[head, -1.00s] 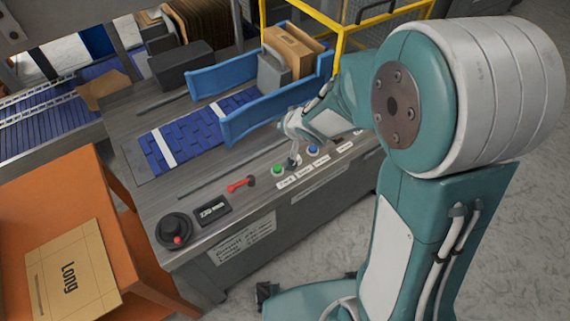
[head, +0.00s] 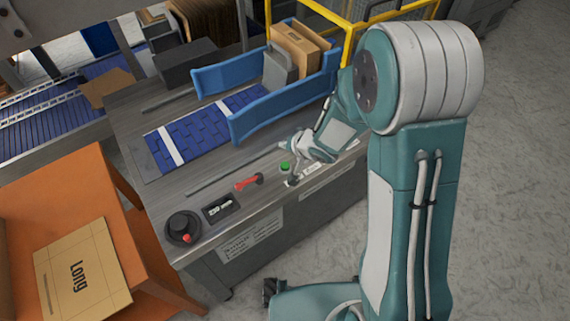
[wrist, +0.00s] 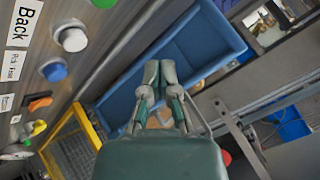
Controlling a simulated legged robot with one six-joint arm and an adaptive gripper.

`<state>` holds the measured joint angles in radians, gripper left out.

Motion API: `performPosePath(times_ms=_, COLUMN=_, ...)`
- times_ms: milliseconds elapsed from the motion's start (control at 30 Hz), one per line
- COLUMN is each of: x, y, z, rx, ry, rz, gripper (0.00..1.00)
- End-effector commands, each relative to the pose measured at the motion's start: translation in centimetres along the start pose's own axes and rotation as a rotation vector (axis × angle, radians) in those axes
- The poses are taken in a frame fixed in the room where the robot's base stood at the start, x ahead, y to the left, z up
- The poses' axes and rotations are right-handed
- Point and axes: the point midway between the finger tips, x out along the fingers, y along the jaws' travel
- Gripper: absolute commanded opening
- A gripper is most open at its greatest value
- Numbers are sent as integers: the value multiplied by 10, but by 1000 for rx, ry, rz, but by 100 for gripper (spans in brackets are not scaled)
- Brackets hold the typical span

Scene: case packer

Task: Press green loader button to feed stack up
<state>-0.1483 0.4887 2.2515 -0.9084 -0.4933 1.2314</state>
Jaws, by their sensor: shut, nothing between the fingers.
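The green button (head: 285,167) sits on the machine's front panel, right of the red lever. It also shows, cut off, at the top edge of the wrist view (wrist: 104,3). The brown stack (head: 297,47) stands between blue side walls (head: 285,103) behind the panel.
A white button (wrist: 70,38) and a blue button (wrist: 53,70) lie beside the green one. A red lever (head: 248,182), small display (head: 219,207) and black knob (head: 183,228) are to its left. A yellow frame (head: 348,40) stands behind my arm.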

Motion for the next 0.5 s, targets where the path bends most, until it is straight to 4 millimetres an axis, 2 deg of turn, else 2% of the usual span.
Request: performPosePath(times_ms=500, x=42, y=32, z=31, rx=1, ry=0, rz=1, gripper=0)
